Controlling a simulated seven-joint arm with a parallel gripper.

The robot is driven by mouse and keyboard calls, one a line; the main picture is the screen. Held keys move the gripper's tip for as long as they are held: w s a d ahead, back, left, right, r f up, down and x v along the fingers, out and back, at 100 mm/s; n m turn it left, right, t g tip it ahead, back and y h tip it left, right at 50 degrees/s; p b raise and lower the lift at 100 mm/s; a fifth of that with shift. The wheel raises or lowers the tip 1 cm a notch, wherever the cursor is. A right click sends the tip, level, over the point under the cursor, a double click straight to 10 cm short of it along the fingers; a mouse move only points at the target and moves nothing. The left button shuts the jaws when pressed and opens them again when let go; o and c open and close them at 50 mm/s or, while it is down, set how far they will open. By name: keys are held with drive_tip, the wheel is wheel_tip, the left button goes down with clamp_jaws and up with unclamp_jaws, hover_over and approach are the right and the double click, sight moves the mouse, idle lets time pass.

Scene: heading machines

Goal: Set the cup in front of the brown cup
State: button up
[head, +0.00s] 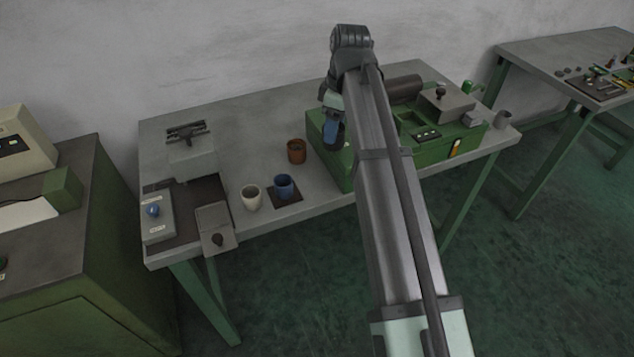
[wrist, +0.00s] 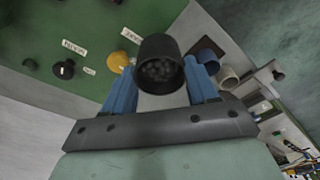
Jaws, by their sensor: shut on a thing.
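My gripper (head: 333,136) is at the left side of the green machine, fingers pointing down. In the wrist view its blue fingers (wrist: 160,82) are shut on a dark cup (wrist: 161,58) with dark round lumps inside. This cup is mostly hidden by the fingers in the head view. The brown cup (head: 297,151) stands upright on the grey table, left of my gripper. I cannot make it out in the wrist view. A blue cup (head: 284,187) stands nearer the front edge, on a dark square mat (head: 285,200); it also shows in the wrist view (wrist: 208,54).
A cream cup (head: 251,197) stands left of the blue cup. The green machine (head: 335,168) fills the table's right half. A grey machine (head: 192,153) and a control box (head: 157,215) stand at the left. Bare tabletop (head: 250,150) lies left of the brown cup.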

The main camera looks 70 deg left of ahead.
drive_tip(key=shift+s+a+f+n, duration=0.1)
drive_tip(key=shift+s+f+n, duration=0.45)
drive_tip(key=shift+f, duration=1.45)
drive_tip(key=shift+s+f+n, duration=0.1)
drive_tip(key=shift+s+f, duration=0.75)
drive_tip(key=shift+f, duration=1.15)
drive_tip(key=shift+s+a+f+n, duration=0.1)
drive_tip(key=shift+s+f+n, duration=0.45)
drive_tip(key=shift+f, duration=1.45)
drive_tip(key=shift+s+f, duration=0.15)
drive_tip(key=o, duration=1)
drive_tip(key=shift+d, duration=0.1)
drive_tip(key=r, duration=0.8)
drive_tip(key=w+r, duration=0.1)
drive_tip(key=r, duration=0.3)
drive_tip(key=shift+w+d+r, duration=0.1)
drive_tip(key=shift+d+r, duration=0.05)
drive_tip(key=shift+d, duration=0.2)
